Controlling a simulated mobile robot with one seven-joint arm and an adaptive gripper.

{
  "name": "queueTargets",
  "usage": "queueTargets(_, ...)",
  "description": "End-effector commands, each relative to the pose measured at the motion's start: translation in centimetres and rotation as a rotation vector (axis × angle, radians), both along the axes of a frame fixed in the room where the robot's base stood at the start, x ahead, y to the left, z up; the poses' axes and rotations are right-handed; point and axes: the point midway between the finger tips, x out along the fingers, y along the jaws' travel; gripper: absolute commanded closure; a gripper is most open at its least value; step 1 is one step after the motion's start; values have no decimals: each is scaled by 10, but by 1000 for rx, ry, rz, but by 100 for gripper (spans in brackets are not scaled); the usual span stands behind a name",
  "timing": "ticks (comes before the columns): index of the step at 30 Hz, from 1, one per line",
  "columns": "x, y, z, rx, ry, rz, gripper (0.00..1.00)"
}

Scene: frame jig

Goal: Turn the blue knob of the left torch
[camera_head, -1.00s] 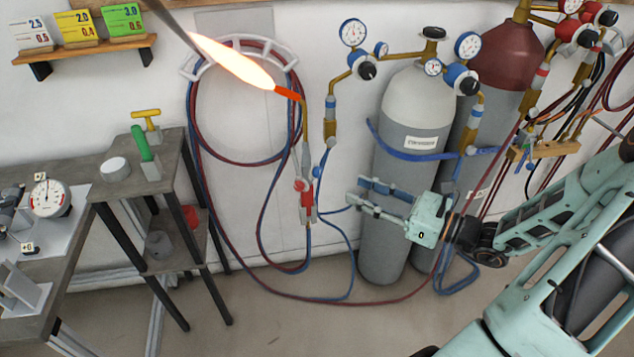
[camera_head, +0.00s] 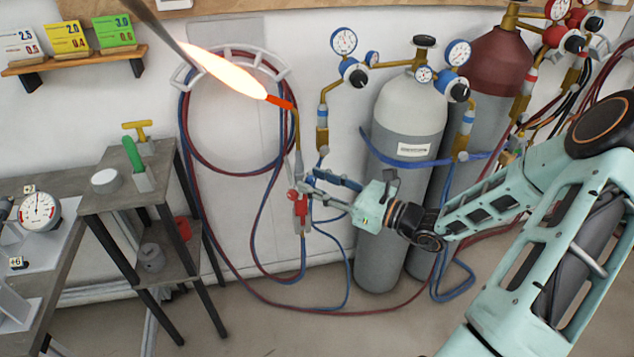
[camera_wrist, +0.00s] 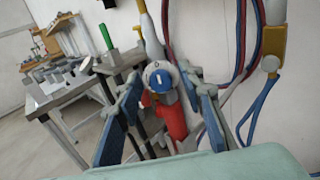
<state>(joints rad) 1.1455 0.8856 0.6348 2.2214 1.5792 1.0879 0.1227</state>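The left torch (camera_head: 301,208) hangs upright at the wall, with a red body and a brass neck. A bright flame (camera_head: 225,72) shows beside its orange tip (camera_head: 280,102). The blue knob (camera_wrist: 158,77) has a white mark on its face and appears between my fingers in the wrist view, with a gap on both sides. In the head view my finger seems to hide it. A red knob (camera_head: 291,195) is on the torch's left side. My gripper (camera_head: 312,185) is open at the torch; its blue-padded fingers also show in the wrist view (camera_wrist: 163,88).
Red and blue hoses (camera_head: 262,175) loop on the wall holder and hang around the torch. A grey cylinder (camera_head: 400,200) stands behind my gripper, to the right. A small grey stand (camera_head: 115,185) is to the left. A gauge with a regulator (camera_head: 344,41) is above.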

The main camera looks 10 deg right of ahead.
Motion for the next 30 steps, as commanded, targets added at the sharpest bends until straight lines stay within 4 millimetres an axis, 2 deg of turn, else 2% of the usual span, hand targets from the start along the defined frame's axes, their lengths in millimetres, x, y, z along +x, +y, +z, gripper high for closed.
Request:
queueTargets(5, 0, 0, 0, 0, 0, 0, 66)
queueTargets(12, 0, 0, 0, 0, 0, 0, 92)
queueTargets(15, 0, 0, 0, 0, 0, 0, 100)
queueTargets(23, 0, 0, 0, -14, -14, 0, 100)
queueTargets(30, 0, 0, 0, -92, -91, 1, 100)
